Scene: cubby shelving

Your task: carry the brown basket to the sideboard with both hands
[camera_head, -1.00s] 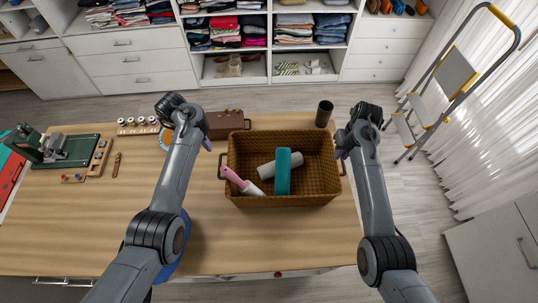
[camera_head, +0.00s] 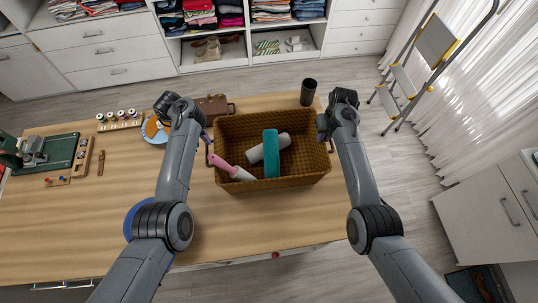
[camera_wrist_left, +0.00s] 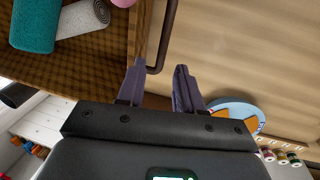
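The brown woven basket (camera_head: 235,122) stands on the wooden table and holds a teal block, a grey-white roll and a pink-handled item. It also shows in the left wrist view (camera_wrist_left: 85,68). My left gripper (camera_head: 206,136) is at the basket's left side. In the left wrist view my left gripper (camera_wrist_left: 160,88) has its fingers apart, with the dark basket handle (camera_wrist_left: 168,25) reaching toward the gap between them. My right gripper (camera_head: 323,130) is at the basket's right side; its finger opening is hidden. A white cabinet (camera_head: 470,215) stands at the right; I cannot tell whether it is the sideboard.
A dark cup (camera_head: 308,92) stands behind the basket, and a brown case (camera_head: 213,104) behind its left corner. Spools (camera_head: 120,120), a plate (camera_head: 154,130) and a green machine (camera_head: 55,152) are at left. A stepladder (camera_head: 432,45) stands at back right. Floor shows between table and cabinet.

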